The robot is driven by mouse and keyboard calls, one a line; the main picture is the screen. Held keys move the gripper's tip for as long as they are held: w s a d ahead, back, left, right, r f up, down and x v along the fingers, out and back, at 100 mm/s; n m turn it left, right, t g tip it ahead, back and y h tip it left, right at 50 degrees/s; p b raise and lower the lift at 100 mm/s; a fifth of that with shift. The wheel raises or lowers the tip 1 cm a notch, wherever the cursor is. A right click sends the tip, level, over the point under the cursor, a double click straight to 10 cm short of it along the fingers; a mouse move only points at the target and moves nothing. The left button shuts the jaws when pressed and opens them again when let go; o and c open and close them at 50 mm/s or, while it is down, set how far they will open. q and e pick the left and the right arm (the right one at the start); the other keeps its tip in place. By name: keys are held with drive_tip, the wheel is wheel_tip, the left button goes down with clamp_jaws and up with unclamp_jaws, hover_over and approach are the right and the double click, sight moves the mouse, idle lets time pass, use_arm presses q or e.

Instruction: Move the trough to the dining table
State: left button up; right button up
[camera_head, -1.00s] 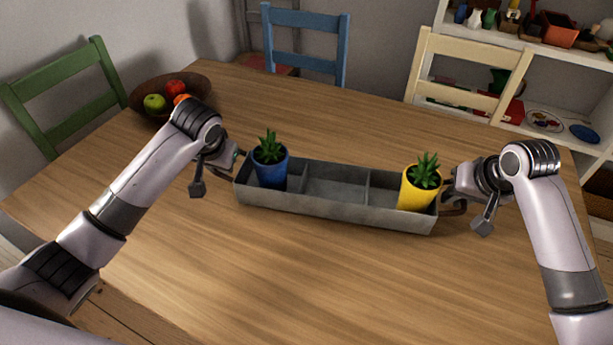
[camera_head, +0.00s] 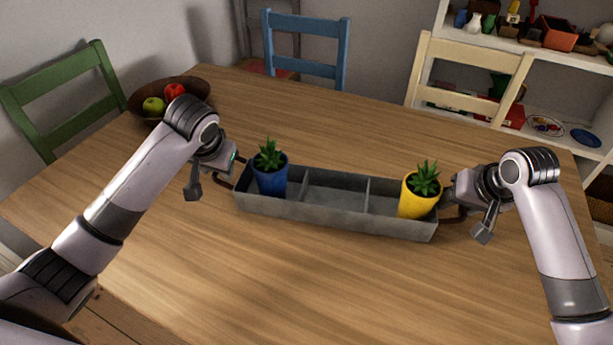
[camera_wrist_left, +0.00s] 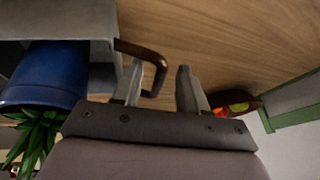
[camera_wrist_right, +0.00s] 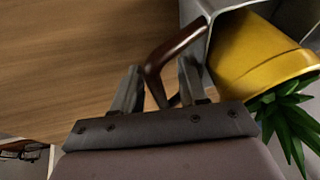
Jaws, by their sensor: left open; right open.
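The grey metal trough (camera_head: 330,218) rests on the wooden dining table (camera_head: 280,280). A blue pot with a plant (camera_head: 270,178) stands in its left compartment and a yellow pot with a plant (camera_head: 418,198) in its right one. The middle compartment is empty. My left gripper (camera_wrist_left: 160,85) is open around the brown left handle (camera_wrist_left: 150,58), not clamped. My right gripper (camera_wrist_right: 158,85) is open with the brown right handle (camera_wrist_right: 160,62) between its fingers. In the head view both grippers sit at the trough's ends.
A bowl (camera_head: 200,88) with several fruits stands at the table's far left. Green (camera_head: 60,105), blue (camera_head: 305,45) and cream (camera_head: 470,70) chairs stand around the table. A white shelf (camera_head: 570,70) with items is at the right back. The table's front is clear.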

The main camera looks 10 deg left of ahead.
drive_tip(key=shift+r, duration=0.15)
use_arm(q)
drive_tip(key=v, duration=0.9)
use_arm(e)
drive_tip(key=v, duration=1.2)
use_arm(q)
drive_tip(key=shift+s, duration=0.15)
use_arm(e)
drive_tip(key=shift+s, duration=0.1)
